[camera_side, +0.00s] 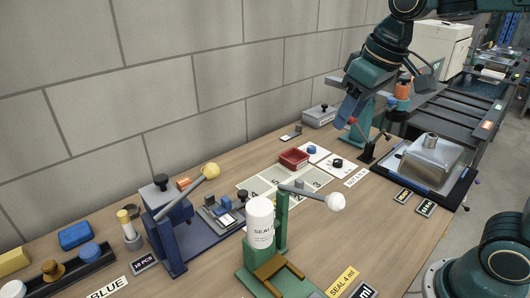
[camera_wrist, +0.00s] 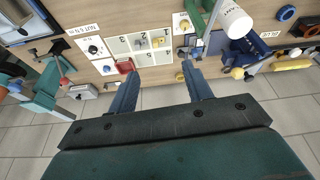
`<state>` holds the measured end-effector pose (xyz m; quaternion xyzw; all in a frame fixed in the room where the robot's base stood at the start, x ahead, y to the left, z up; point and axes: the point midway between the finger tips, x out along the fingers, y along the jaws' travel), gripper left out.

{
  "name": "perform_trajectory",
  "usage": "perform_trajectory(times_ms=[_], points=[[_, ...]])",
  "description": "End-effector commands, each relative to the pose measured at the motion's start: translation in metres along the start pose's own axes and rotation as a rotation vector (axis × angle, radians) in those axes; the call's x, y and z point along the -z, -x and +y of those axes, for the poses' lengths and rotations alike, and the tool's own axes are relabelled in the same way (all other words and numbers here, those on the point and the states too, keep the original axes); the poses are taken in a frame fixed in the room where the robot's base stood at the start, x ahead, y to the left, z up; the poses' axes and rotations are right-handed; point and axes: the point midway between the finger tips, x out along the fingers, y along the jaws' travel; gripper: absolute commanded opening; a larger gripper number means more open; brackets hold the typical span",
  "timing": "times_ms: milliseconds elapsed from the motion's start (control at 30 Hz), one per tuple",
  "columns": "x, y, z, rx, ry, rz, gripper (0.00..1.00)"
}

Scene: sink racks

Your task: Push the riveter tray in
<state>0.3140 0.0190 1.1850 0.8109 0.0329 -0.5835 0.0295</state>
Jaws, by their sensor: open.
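My gripper (camera_side: 347,110) hangs high at the upper right in the side view, its blue fingers pointing down, in front of a teal bench machine. In the wrist view my gripper (camera_wrist: 160,90) is open, with nothing between the fingers. A blue lever press (camera_side: 168,225) with a yellow ball handle (camera_side: 210,170) stands left of centre; it looks like the riveter, though no label naming it is readable. A tray-like blue slide (camera_side: 222,212) with small parts sticks out on its right. My gripper is well apart from it. The press shows partly in the wrist view (camera_wrist: 258,46).
A green sealing stand (camera_side: 281,215) with a white bottle (camera_side: 260,222) stands in front of the slide. A red bin (camera_side: 293,158) and numbered mat (camera_side: 258,186) lie mid-bench. A grey box (camera_side: 320,116) sits by the wall. A metal block (camera_side: 432,160) stands at the right.

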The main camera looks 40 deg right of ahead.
Motion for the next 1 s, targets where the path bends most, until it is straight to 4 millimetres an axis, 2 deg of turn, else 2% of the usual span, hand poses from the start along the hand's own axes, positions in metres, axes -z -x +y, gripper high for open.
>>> perform_trajectory(times_ms=[33, 200, 467, 700, 1000], points=[[0.012, -0.006, -0.002, 0.002, 0.008, -0.017, 0.5], [0.047, -0.023, -0.006, 0.008, 0.031, -0.059, 0.5], [0.096, -0.059, -0.016, 0.017, 0.065, -0.126, 0.5], [0.135, -0.103, -0.027, 0.024, 0.097, -0.187, 0.5], [0.171, -0.17, -0.044, 0.032, 0.138, -0.262, 0.5]])
